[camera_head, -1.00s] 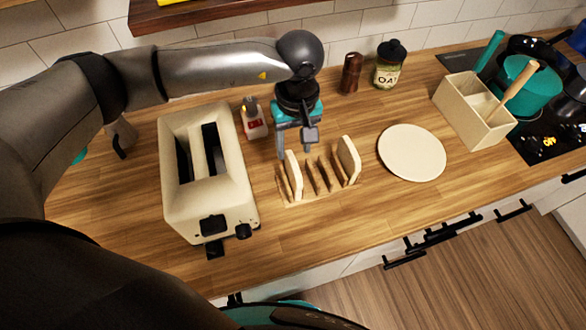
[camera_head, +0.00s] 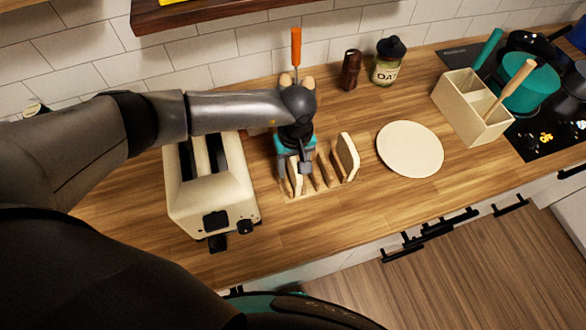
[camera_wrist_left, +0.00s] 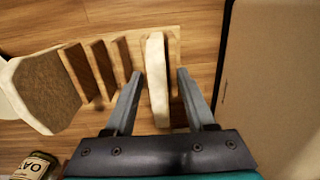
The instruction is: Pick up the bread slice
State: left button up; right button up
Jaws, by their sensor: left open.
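A wooden rack (camera_head: 318,188) holds two upright bread slices, one at each end. The left slice (camera_head: 296,182) is beside the toaster, and the right slice (camera_head: 347,157) is at the plate end. My left gripper (camera_head: 293,168) is open over the left slice. In the left wrist view, this slice (camera_wrist_left: 157,85) stands edge-up between the open fingers of the gripper (camera_wrist_left: 160,75), with gaps on both sides. The other slice (camera_wrist_left: 40,90) leans at the far left of that view. My right gripper is not seen.
A cream toaster (camera_head: 205,200) stands close left of the rack; its side (camera_wrist_left: 275,80) fills the right of the wrist view. A round plate (camera_head: 410,148) lies right of the rack. An oat jar (camera_head: 388,64) and a brown shaker (camera_head: 351,70) stand behind. The front counter is clear.

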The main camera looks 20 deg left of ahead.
pick_arm(q)
grip_shut()
dwell(0.4)
